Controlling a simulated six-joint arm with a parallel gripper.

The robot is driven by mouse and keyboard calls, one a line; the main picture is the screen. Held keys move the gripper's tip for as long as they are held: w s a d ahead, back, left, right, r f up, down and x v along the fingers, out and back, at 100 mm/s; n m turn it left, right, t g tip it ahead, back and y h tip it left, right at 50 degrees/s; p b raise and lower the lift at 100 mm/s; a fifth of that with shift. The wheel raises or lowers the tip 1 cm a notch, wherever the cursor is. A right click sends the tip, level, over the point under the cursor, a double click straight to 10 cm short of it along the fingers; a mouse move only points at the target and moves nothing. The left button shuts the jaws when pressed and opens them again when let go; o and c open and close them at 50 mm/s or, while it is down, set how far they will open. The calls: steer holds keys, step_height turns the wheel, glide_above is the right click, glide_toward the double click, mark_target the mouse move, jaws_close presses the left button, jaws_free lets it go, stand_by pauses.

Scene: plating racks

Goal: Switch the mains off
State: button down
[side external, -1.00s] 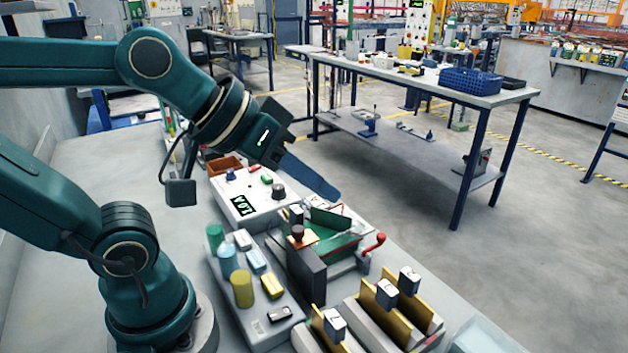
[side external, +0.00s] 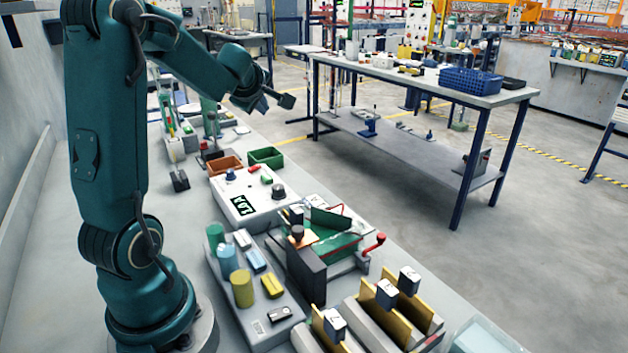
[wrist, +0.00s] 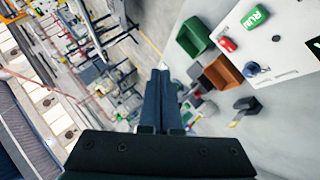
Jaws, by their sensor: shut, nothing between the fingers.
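A white control box (side external: 255,197) lies flat on the bench, with a dark display, a black knob (side external: 278,191), a blue knob (side external: 231,174) and red and green buttons. In the wrist view its green RUN button (wrist: 255,16), red button (wrist: 228,44) and blue knob (wrist: 252,69) show at upper right. A small dark block with a lever (side external: 180,180) stands beside the box; it also shows in the wrist view (wrist: 246,103). I cannot tell which part is the mains switch. My gripper (wrist: 160,72) is shut and empty, raised beyond the box, touching nothing visible.
A brown tray (side external: 226,165) and a green tray (side external: 266,157) sit just past the box. A fixture with a red-handled crank (side external: 375,243) and slotted racks with yellow plates (side external: 395,320) stand nearer. Small devices crowd the bench's far end.

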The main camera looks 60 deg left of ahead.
mark_target(255, 168)
steer(key=shift+n+g, duration=0.6)
steer(key=shift+g, duration=0.3)
steer(key=s+a+f, duration=0.1)
steer(key=f, duration=0.1)
steer(key=s+a+f, duration=0.1)
steer(key=s+a, duration=0.1)
steer(key=shift+a+f, duration=0.15)
steer(key=shift+f, duration=0.2)
steer(key=shift+w+f, duration=0.25)
steer(key=shift+f, duration=1.2)
steer(key=shift+w+f, duration=0.3)
steer(key=shift+f, duration=1.1)
steer(key=shift+w+f, duration=0.25)
steer(key=shift+f, duration=1.2)
steer(key=shift+f, duration=0.1)
steer(key=shift+w+f, duration=0.1)
steer(key=shift+f, duration=0.2)
steer(key=shift+f, duration=0.35)
steer(key=shift+r, duration=0.1)
